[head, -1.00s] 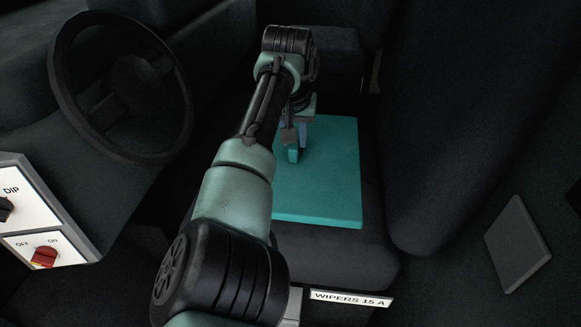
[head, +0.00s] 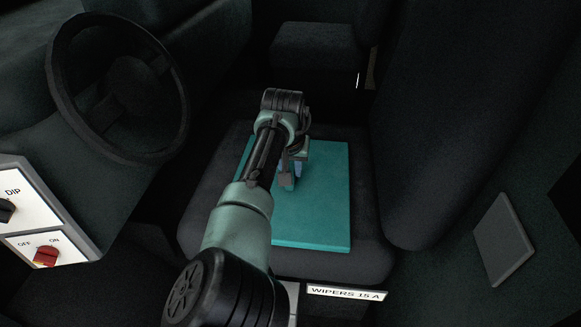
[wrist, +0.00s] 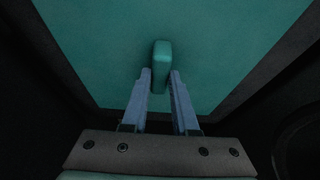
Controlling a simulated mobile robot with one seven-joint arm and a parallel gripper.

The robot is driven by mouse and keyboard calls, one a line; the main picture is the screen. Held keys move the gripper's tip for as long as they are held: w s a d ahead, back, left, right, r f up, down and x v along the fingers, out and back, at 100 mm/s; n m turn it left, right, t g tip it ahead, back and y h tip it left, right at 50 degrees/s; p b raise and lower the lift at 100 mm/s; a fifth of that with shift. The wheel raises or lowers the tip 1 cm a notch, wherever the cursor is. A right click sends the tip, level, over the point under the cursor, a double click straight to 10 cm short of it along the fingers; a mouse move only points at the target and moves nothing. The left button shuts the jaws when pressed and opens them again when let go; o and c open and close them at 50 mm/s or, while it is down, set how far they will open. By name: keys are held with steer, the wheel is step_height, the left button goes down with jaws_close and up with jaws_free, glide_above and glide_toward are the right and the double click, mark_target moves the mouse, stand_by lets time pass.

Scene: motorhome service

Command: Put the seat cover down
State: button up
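The seat cover (head: 318,205) is a flat teal panel on the dark seat (head: 205,215), on both sides of my arm in the head view. In the wrist view the cover (wrist: 215,55) fills the upper part, with a small upright teal tab (wrist: 161,67) standing from it. My gripper (head: 291,185) is over the middle of the cover. In the wrist view my gripper (wrist: 160,75) has its two blue fingers close on either side of the tab, shut on it. The cover looks level with the seat; any small gap below it is hidden.
A steering wheel (head: 120,90) and a switch panel (head: 35,215) are at the left. The seat's backrest (head: 440,130) rises at the right. A grey flat plate (head: 505,240) is at the lower right.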

steer(key=o, duration=0.4)
steer(key=shift+o, duration=0.2)
steer(key=shift+r, duration=0.2)
steer(key=b+v, duration=0.1)
steer(key=v, duration=1.1)
steer(key=shift+w, duration=0.1)
